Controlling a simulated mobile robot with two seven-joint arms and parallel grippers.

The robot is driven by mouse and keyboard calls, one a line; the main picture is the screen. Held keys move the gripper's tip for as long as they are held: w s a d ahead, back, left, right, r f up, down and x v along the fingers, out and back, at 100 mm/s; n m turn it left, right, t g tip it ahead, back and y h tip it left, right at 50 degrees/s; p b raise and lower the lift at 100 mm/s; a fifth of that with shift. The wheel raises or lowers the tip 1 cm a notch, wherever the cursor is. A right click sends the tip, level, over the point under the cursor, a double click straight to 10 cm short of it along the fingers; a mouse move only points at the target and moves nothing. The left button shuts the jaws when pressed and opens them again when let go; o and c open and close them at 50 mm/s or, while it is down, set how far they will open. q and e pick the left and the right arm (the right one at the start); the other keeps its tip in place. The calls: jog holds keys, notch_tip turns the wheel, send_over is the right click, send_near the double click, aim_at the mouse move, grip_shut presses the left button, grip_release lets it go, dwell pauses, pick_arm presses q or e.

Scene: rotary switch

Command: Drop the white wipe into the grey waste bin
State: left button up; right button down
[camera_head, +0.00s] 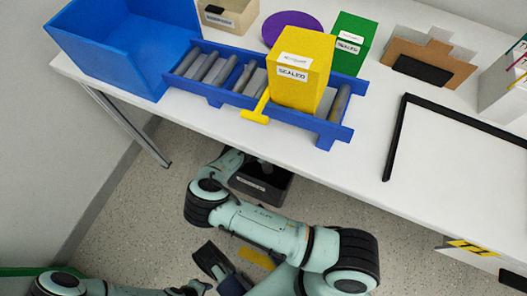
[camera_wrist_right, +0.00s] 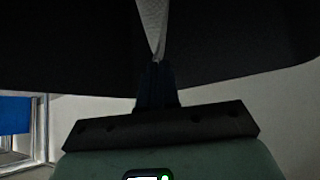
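The grey waste bin (camera_head: 281,193) is a dark, open-topped box with a label, on the floor below the table's front edge. My right arm reaches down to it, with the wrist over its opening. In the right wrist view my right gripper (camera_wrist_right: 157,66) is shut. A pale, textured white wipe (camera_wrist_right: 152,22) tapers to a point between its fingertips. Dark surfaces, apparently the bin's inside, surround the wipe.
The white table (camera_head: 388,101) carries a blue roller rack (camera_head: 214,93) with a yellow box (camera_head: 300,72), a blue bin (camera_head: 125,45), a green box (camera_head: 352,37) and a black-edged frame (camera_head: 395,140). A table leg (camera_head: 135,128) stands left of the waste bin. Floor left of it is clear.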

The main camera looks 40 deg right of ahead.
grip_release()
dwell(0.8)
pick_arm(q)
jog(key=shift+w, duration=0.1)
